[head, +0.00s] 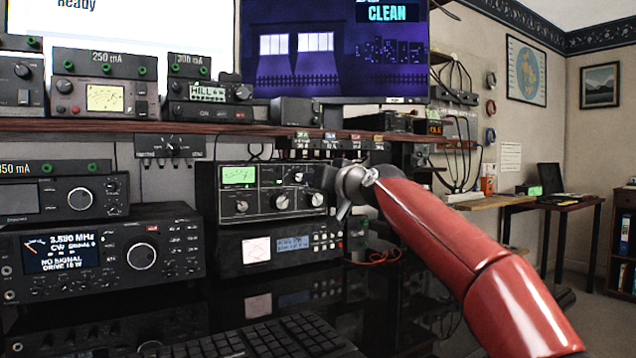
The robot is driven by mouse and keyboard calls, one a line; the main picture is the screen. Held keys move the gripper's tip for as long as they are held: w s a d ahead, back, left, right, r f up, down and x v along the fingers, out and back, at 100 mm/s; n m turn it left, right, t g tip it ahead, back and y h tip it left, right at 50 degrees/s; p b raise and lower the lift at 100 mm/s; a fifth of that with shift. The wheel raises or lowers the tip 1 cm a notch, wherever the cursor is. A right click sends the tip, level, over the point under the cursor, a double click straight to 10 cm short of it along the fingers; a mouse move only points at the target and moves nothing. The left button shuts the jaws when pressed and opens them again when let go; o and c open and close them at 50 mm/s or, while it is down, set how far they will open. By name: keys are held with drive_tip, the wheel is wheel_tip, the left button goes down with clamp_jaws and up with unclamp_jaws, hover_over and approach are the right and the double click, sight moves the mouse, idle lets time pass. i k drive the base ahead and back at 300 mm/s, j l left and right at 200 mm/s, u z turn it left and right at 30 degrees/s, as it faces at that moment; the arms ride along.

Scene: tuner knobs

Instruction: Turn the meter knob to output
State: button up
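The tuner (262,187) is a dark box on the middle of the desk with a small green meter screen (239,175). Its front carries three larger knobs in a lower row: a left one (242,206), a middle one (282,202) and a right one (317,199). A smaller knob (298,177) sits above them. The labels are too small to read, so I cannot tell which is the meter knob. My gripper (343,212) is just right of the right knob, at the end of my red arm. Its fingers are small and partly hidden; contact is unclear.
A box with two lit screens (272,247) sits under the tuner. A large radio (103,255) stands to the left and a keyboard (262,338) in front. A shelf (205,127) with several meters overhangs the tuner. My arm covers the area to the right.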

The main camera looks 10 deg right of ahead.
sight(241, 205)
drive_tip(key=k+l, duration=0.25)
drive_tip(key=k, duration=0.25)
drive_tip(key=k+l, duration=0.2)
drive_tip(key=k, duration=0.25)
